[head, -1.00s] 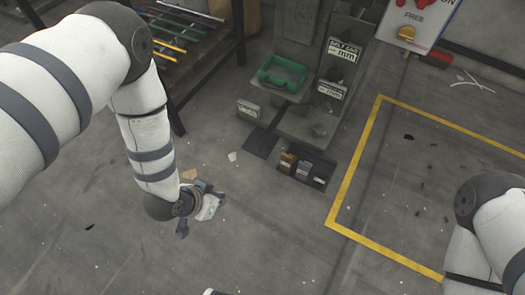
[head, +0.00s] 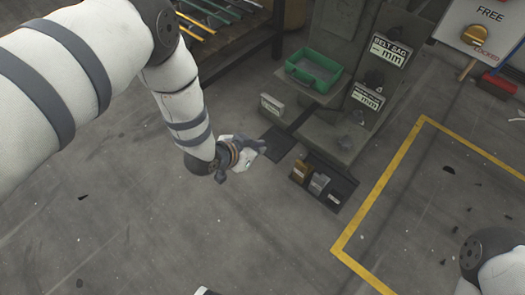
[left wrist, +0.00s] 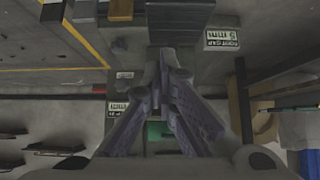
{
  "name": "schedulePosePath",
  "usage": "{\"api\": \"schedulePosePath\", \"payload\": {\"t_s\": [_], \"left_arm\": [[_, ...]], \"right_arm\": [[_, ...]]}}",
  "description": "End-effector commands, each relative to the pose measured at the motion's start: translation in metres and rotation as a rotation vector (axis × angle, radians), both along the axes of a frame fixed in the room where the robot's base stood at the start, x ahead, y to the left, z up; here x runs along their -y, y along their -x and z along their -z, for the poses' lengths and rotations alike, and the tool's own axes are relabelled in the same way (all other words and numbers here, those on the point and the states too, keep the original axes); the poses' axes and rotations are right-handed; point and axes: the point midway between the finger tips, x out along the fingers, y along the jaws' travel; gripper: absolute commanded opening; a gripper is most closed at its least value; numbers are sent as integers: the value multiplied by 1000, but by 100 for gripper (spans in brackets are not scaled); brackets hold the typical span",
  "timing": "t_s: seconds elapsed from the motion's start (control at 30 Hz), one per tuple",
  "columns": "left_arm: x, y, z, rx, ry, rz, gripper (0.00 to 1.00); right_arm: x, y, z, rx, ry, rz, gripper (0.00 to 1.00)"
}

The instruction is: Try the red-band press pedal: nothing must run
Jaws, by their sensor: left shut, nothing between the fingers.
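A grey press (head: 345,130) stands upper right of centre in the head view, with a green tray (head: 312,70) on it. A flat dark plate (head: 276,146) lies on the floor at its foot; I take it for the pedal, but no red band shows. My left gripper (head: 262,146) is shut and empty. Its tips appear beside the plate in the head view; contact cannot be told. In the left wrist view the closed fingers (left wrist: 163,62) point at a dark slab (left wrist: 178,28).
A floor tray (head: 340,190) with small blocks sits right of the plate. A small white sign (head: 272,105) stands behind it. A yellow floor line (head: 385,180) runs to the right. A board marked FREE (head: 482,28) and a rack of rods (head: 225,22) stand behind.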

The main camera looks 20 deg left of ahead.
Motion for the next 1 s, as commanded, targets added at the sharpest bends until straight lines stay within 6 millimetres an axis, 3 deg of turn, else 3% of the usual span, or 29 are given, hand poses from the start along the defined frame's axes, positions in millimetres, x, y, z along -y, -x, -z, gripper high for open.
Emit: {"api": "schedulePosePath", "payload": {"t_s": [0.03, 0.1, 0.37, 0.5, 0.67, 1.0], "left_arm": [[3, -6, 15, -4, 1, 1, 0], [7, -16, 27, -5, 2, 1, 0], [20, -54, 67, -5, 1, 0, 0], [19, -51, 88, -5, 0, -1, 0], [19, -52, 97, -4, 1, -1, 0], [19, -52, 97, -1, 0, -1, 0]], "right_arm": [[0, 3, 9, -14, -1, -1, 40], [0, 7, 15, -32, -2, -3, 40], [2, 19, 35, -92, -6, -11, 40], [2, 23, 41, -111, -6, -13, 40], [2, 25, 43, -122, -6, -15, 40], [2, 25, 42, -123, -7, -15, 40]]}}
